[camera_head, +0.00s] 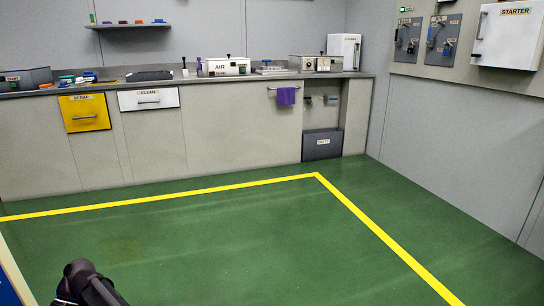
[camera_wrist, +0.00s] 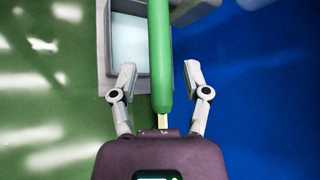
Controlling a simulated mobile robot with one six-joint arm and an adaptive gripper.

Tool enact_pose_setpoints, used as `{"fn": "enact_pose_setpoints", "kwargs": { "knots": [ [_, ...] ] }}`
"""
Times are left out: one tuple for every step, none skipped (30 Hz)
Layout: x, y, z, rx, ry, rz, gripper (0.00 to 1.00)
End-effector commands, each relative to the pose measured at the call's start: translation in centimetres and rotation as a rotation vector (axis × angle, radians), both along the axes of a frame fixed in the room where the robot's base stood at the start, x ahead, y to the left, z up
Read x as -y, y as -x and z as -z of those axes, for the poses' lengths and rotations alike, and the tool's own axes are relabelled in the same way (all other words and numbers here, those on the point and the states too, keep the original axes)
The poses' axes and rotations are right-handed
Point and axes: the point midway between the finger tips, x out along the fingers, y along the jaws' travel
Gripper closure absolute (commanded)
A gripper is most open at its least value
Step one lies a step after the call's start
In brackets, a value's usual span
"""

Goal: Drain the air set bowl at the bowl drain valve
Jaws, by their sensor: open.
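A white box labelled AIR (camera_head: 227,67) stands on the back counter. I cannot make out its bowl or drain valve at this size. Small fittings (camera_head: 320,100) show in an open recess under the counter, too small to identify. In the wrist view my gripper (camera_wrist: 160,70) is open, with its two fingers apart. A long green bar (camera_wrist: 160,45) with a brass-coloured end runs between the fingers; gaps show on both sides. In the head view only a dark part of my arm shows at the bottom left.
A grey tray (camera_wrist: 108,75) with a pale inside and a blue surface (camera_wrist: 260,90) show in the wrist view. The counter (camera_head: 225,140) has a yellow SCRAP drawer (camera_head: 84,122), a CLEAN drawer (camera_head: 149,105) and a purple cloth (camera_head: 286,96). Green floor (camera_head: 220,240) before it is clear.

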Motion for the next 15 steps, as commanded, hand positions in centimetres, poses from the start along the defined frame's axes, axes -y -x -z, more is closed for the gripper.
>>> {"fn": "enact_pose_setpoints", "kwargs": {
  "knots": [
    [-0.1,-0.4,-0.5,0.004,0.004,0.004,0.39],
    [-0.2,-0.7,-0.6,0.007,0.006,0.007,0.39],
    [-0.2,-1.1,-0.9,0.011,0.009,0.011,0.39],
    [-0.2,-1.3,-0.9,0.015,0.013,0.014,0.39],
    [-0.2,-1.5,-1.1,0.018,0.015,0.016,0.39],
    [-0.2,-1.9,-1.3,0.023,0.02,0.02,0.39],
    [-0.2,-2.3,-1.4,0.027,0.023,0.025,0.39],
    [-0.2,-2.7,-1.6,0.032,0.026,0.029,0.39],
    [-0.3,-3.0,-1.8,0.036,0.03,0.032,0.39],
    [-0.3,-3.3,-1.9,0.039,0.033,0.035,0.39],
    [-0.3,-3.6,-2.1,0.043,0.036,0.038,0.39],
    [-0.3,-4.0,-2.2,0.049,0.041,0.042,0.39],
    [0.4,-4.3,-2.1,0.054,0.04,0.048,0.39],
    [0.8,-4.6,-2.1,0.06,0.038,0.054,0.39],
    [1.3,-5.1,-2.1,0.065,0.036,0.062,0.39]
  ]
}}
